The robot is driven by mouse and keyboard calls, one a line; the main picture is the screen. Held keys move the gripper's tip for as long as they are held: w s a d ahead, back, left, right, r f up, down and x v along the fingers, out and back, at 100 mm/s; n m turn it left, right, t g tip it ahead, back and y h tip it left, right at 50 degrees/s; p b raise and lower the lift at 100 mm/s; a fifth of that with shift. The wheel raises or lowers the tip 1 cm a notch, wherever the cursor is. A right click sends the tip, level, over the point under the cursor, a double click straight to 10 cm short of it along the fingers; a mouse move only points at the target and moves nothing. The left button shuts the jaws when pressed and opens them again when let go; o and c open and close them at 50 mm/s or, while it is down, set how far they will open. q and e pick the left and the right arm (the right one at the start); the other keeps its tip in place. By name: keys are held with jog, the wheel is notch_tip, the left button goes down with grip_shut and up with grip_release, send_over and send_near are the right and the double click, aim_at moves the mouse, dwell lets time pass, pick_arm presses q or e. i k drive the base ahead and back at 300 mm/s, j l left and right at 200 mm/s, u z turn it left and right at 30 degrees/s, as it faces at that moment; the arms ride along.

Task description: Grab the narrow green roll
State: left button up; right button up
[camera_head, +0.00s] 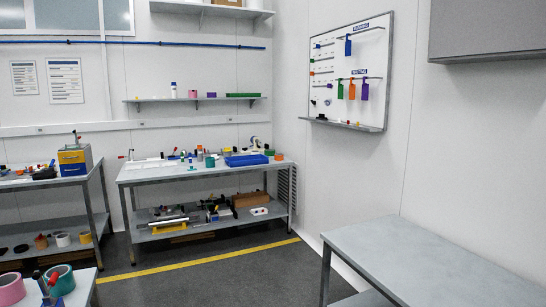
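A teal-green roll (66,284) stands on the near table at the lower left, beside a pink roll (12,291). A smaller-looking green roll (210,162) sits on the middle workbench (150,176), left of a blue tray (246,160). I cannot tell from here which green roll is the narrower one. Neither of my grippers is in view.
An orange roll (279,157) sits at the workbench's right end. A cluttered side table (30,182) stands at the left. An empty grey table (425,262) fills the lower right. The grey floor (215,278) between the tables is open, crossed by a yellow line (200,261).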

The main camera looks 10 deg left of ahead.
aim_at(268, 152)
jog(key=u, duration=0.35)
jog(key=i, duration=2.15)
jog(key=i+u, duration=0.2)
jog(key=i, duration=0.85)
jog(key=i+l+u, duration=0.2)
jog(key=i, duration=0.85)
jog(key=i+l+z, duration=0.2)
jog(key=i+z, duration=0.25)
jog(key=i, duration=0.25)
jog(key=i+z, duration=0.45)
jog(key=i, duration=0.3)
jog(key=i+j+z, duration=0.4)
jog(key=i, duration=0.3)
